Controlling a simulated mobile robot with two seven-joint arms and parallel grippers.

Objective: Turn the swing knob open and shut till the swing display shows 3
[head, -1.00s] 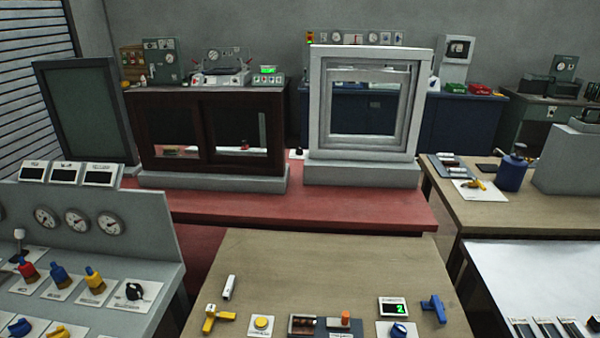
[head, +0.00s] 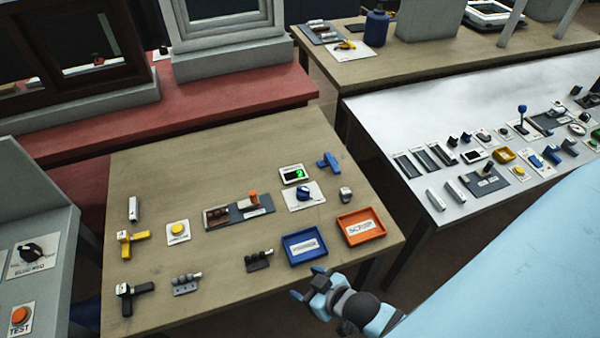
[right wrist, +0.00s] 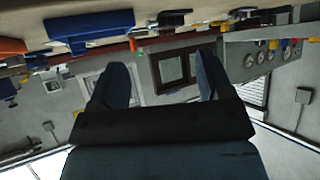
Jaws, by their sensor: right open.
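A blue knob (head: 303,193) sits on a white plate on the wooden table, in the head view. Just behind it is a small display (head: 293,174) with a green digit that looks like 2. The lettering on both is too small to read, so I cannot confirm they are the swing pair. My right gripper (head: 308,282) is open and empty at the table's front edge, in front of the trays and well short of the knob. Its two spread fingers also show in the right wrist view (right wrist: 164,80). My left gripper is not in view.
A blue tray (head: 287,256) and an orange tray (head: 378,237) lie between my right gripper and the knob. A blue handle-shaped part (head: 328,161) and a small grey piece (head: 346,195) stand near the knob. A white table (head: 400,115) with several devices is at right.

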